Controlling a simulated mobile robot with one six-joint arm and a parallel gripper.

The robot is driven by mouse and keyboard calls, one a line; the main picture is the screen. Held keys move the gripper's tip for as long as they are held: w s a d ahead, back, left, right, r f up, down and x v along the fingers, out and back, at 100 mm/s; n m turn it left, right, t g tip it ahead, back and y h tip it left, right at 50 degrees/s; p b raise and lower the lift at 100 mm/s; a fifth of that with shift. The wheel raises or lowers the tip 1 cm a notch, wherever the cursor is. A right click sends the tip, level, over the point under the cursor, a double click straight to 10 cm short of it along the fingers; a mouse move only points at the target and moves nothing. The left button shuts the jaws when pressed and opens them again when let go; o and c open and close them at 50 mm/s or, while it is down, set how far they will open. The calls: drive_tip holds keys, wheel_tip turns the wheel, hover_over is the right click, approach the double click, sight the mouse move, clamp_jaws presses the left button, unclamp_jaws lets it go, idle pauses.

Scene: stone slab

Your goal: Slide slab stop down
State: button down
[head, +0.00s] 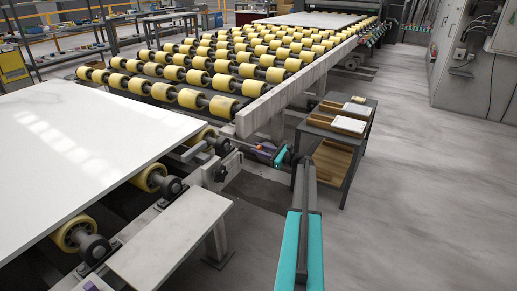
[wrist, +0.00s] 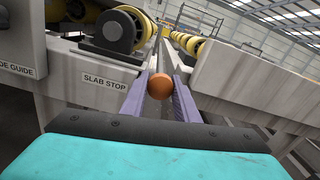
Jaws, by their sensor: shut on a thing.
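The slab stop shows in the wrist view as a round orange-brown knob (wrist: 174,84) beside a plate labelled SLAB STOP (wrist: 104,82). My gripper (wrist: 164,74) has its two purple fingers on either side of the knob and is shut on it. In the head view my gripper (head: 262,150) reaches in beside the conveyor frame, at the gap between the near and far roller sections. Whatever the knob is fixed to is hidden behind the fingers.
A white stone slab (head: 85,150) lies on the near rollers at left. Yellow rollers (head: 215,70) fill the far conveyor, with a pale side beam (head: 300,85). A small table with wooden trays (head: 335,130) stands right of my arm. Floor at right is clear.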

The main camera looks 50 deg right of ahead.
drive_tip(key=c, duration=1.4)
unclamp_jaws()
drive_tip(key=shift+f, duration=0.35)
drive_tip(key=shift+o, duration=0.2)
drive_tip(key=shift+r, duration=0.1)
drive_tip(key=shift+s, duration=0.15)
drive_tip(key=v, duration=1.3)
drive_tip(key=shift+s, duration=0.3)
